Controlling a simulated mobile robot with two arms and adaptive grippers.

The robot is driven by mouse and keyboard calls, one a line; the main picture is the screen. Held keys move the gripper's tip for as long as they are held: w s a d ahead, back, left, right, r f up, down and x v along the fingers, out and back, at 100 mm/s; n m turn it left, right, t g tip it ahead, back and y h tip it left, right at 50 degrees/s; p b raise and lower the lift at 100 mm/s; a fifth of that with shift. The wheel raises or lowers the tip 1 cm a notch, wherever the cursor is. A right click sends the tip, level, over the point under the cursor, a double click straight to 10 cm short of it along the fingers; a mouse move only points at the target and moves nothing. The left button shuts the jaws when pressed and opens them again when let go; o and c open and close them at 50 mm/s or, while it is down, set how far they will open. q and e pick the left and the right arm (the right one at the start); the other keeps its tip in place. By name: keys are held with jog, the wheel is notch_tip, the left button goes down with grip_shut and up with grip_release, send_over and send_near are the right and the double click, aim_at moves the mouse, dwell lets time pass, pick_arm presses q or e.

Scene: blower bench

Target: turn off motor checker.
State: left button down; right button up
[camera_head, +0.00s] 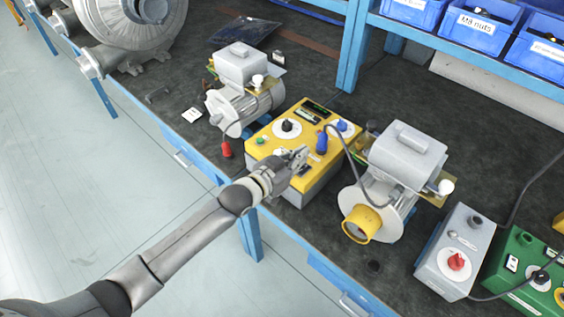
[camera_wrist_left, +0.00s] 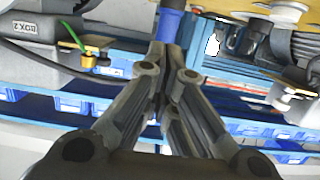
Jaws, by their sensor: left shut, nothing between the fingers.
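The motor checker appears to be the yellow box (camera_head: 262,150) on the dark bench top. Its top has a black knob on a white dial (camera_head: 287,126), a small green button (camera_head: 261,140) and a dark display. Two blue plugs are on its right side; the nearer one is upright (camera_head: 321,142). My left gripper (camera_head: 301,153) is shut and empty over the box's front right part, hiding some of its panel. In the left wrist view the shut fingers (camera_wrist_left: 165,58) point toward a blue plug (camera_wrist_left: 172,22). Contact with the box cannot be told. My right gripper is not in view.
A grey motor (camera_head: 248,100) stands behind left of the box, and another with a yellow shaft end (camera_head: 360,224) stands close right. A grey box with a red knob (camera_head: 452,255) and a green box (camera_head: 522,268) are farther right. Blue bins (camera_head: 480,27) line the shelf.

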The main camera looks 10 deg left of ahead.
pick_arm(q)
jog(key=r+b+v, duration=0.1)
jog(key=v, duration=0.6)
jog(key=shift+r, duration=0.15)
jog(key=shift+s+a, duration=0.1)
jog(key=shift+a, duration=0.05)
jog(key=s+a+f+n+g+y, duration=0.15)
jog(key=a+f, duration=0.25)
jog(key=f, duration=0.7)
jog(key=s+a+f+n+g+y+b, duration=0.1)
jog(key=s+a+f+y, duration=0.3)
jog(key=f, duration=0.7)
jog(key=s+a+f+n+g+y, duration=0.1)
jog(key=a+f, duration=0.4)
jog(key=f, duration=0.6)
jog(key=s+a+f+g+y, duration=0.1)
jog(key=s+a+f+g, duration=0.1)
jog(key=s+f, duration=0.7)
jog(key=s+a+f+g+y, duration=0.1)
jog(key=s+a+f+g, duration=0.1)
jog(key=s+f, duration=0.65)
jog(key=s+f+g, duration=0.2)
jog(key=s, duration=0.8)
jog(key=s+f+n+g+b, duration=0.1)
jog(key=s+f+g, duration=0.1)
jog(key=s, duration=0.9)
jog(key=shift+a+f+y, duration=0.3)
jog(key=shift+y, duration=0.05)
jog(key=shift+s, duration=0.15)
